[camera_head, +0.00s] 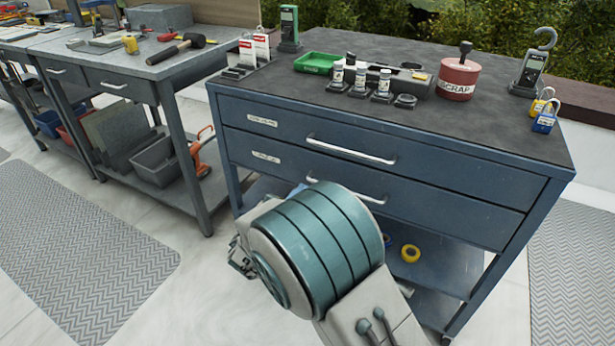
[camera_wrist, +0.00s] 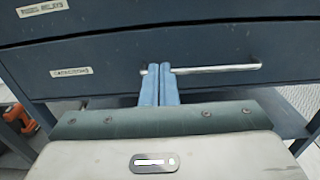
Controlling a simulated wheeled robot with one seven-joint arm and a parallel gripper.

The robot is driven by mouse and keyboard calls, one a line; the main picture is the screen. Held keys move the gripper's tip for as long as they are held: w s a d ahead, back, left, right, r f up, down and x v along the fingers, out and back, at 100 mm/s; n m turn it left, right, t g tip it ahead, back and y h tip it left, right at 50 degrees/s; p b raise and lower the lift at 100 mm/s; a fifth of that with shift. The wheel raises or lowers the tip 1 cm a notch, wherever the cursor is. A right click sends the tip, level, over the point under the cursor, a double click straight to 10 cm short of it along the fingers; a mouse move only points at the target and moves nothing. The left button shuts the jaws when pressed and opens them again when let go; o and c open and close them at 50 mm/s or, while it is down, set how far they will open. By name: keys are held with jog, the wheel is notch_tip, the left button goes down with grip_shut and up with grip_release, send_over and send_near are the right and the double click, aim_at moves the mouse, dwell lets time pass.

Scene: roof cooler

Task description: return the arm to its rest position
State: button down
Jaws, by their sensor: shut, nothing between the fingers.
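My gripper (camera_wrist: 160,85) shows in the wrist view as two blue fingers pressed together, with nothing between them. It is in front of the lower drawer of the blue cabinet (camera_wrist: 215,45), and the fingertips overlap the left part of the lower drawer handle (camera_wrist: 220,69) in the picture. I cannot tell whether they touch it. In the head view my arm stands in front of the cabinet (camera_head: 480,190) and hides the left part of its lower shelf. The fingers are mostly hidden there. Both drawers look shut.
The cabinet top holds a green tray (camera_head: 317,62), small bottles, a red scrap tin (camera_head: 458,78), meters and padlocks (camera_head: 544,116). A yellow tape roll (camera_head: 410,253) lies on the lower shelf. A grey workbench (camera_head: 150,65) stands left. Floor mats (camera_head: 75,255) lie on both sides.

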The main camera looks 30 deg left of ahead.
jog(key=w+d+r+m+g+h+p, duration=0.1)
jog(key=d+r+m+g+h+p, duration=0.4)
jog(key=d, duration=0.7)
jog(key=d+r+m+g+h+p, duration=0.1)
jog(key=d+r+m+g+p, duration=0.25)
jog(key=d+r+m, duration=0.6)
jog(key=w+d+r+m+g+h+p, duration=0.1)
jog(key=d+r+m+g+h+p, duration=0.3)
jog(key=d, duration=1.1)
jog(key=s+d+r+m+g+y+p, duration=0.1)
jog(key=s+d+r+m+y+p, duration=0.3)
jog(key=s+d+r+m+p, duration=0.2)
jog(key=s+d+r+m+g+y+p, duration=0.1)
jog(key=s+d+r+m+y+p, duration=0.3)
jog(key=s+r+m+p, duration=0.4)
jog(key=s+d+m, duration=0.1)
jog(key=s+m, duration=0.2)
jog(key=m, duration=0.1)
jog(key=shift+s+d+r+m+g+y, duration=0.2)
jog(key=shift+d+m+g+y, duration=0.15)
jog(key=shift+d+y, duration=0.05)
